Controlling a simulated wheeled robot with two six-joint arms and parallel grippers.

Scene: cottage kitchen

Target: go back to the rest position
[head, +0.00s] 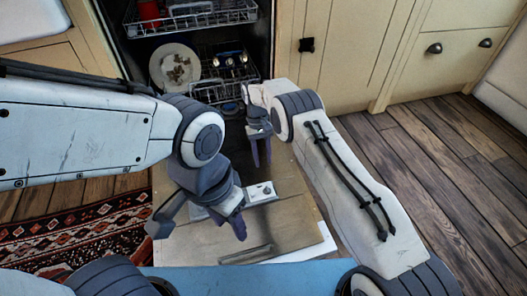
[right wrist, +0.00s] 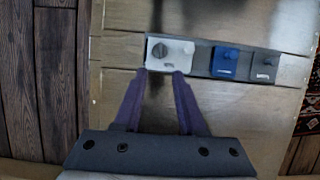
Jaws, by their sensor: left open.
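My left gripper (head: 198,228) is open and empty, low over the open dishwasher door in the head view. Its fingers are spread wide. My right gripper (head: 262,152) hangs over the door nearer the racks, fingers pointing down. In the right wrist view my right gripper (right wrist: 160,74) has its two purple fingers apart, with nothing between them. The open dishwasher door (head: 285,215) lies flat beneath both grippers. Its dispenser panel, with a white part (right wrist: 170,52) and a blue part (right wrist: 226,61), shows beyond the right fingertips.
The lower rack (head: 215,92) holds a soiled plate (head: 174,66) and other small items. The upper rack (head: 205,16) holds a red cup (head: 149,13). Cabinets (head: 345,45) stand at the right. A patterned rug (head: 90,235) lies at left; wooden floor (head: 425,150) is clear at right.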

